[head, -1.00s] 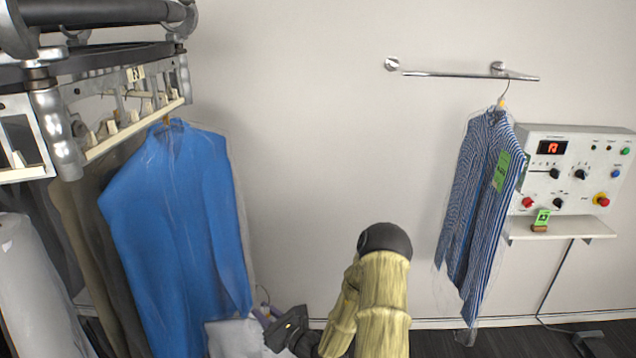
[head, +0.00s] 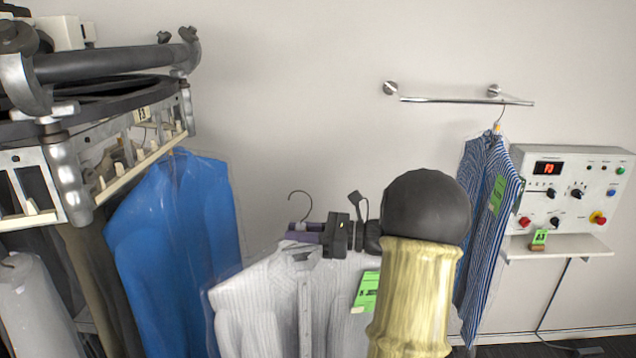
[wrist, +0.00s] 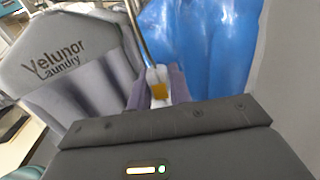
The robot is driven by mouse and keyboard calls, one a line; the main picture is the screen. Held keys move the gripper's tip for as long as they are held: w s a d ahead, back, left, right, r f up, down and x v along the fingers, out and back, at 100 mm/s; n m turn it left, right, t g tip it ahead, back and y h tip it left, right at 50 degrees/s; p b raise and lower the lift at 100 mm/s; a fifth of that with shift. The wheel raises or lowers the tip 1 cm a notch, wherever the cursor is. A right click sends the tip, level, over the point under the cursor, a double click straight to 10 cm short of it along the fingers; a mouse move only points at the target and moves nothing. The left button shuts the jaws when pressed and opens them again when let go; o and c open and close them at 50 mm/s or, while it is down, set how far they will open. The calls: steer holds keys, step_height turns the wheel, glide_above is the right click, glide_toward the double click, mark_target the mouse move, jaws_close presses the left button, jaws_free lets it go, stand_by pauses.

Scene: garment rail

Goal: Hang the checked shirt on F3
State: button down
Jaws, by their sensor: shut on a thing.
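The pale grey-white checked shirt (head: 275,305) hangs upright from its hanger in the lower middle of the head view, with a green tag (head: 366,292) at its right side. Its hanger's thin hook (head: 293,207) points up, free of any rail. My gripper (head: 304,233) is shut on the hanger's neck, just below the hook. In the wrist view, its purple pads (wrist: 158,88) close around the white and orange neck (wrist: 158,84). The label F3 (head: 143,113) sits on the rail's slotted frame (head: 125,178) at upper left. My arm hides part of the shirt's right side.
A blue shirt (head: 175,250) in clear film hangs on the rail, beside dark garments. A striped shirt (head: 485,220) hangs from a wall bar (head: 465,100) at right. The control panel (head: 570,190) displays F3. Bare wall lies between rail and bar.

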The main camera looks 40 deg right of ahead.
steer(key=s+r+g+p, duration=0.1)
steer(key=s+r, duration=0.3)
steer(key=r, duration=0.2)
steer(key=s+r+n+y, duration=0.1)
steer(key=s+r, duration=0.2)
steer(key=r, duration=0.4)
steer(key=shift+s+a+r+g+p, duration=0.15)
steer(key=shift+s+a+g+p, duration=0.2)
steer(key=shift+a+g+p, duration=0.05)
steer(key=r+b+x, duration=0.1)
steer(key=b+x, duration=0.4)
steer(key=x, duration=1.9)
steer(key=shift+a, duration=0.3)
stand_by(0.6)
steer(key=shift+w+a+r, duration=0.15)
steer(key=shift+w+a, duration=0.05)
steer(key=shift+a, duration=0.05)
stand_by(0.7)
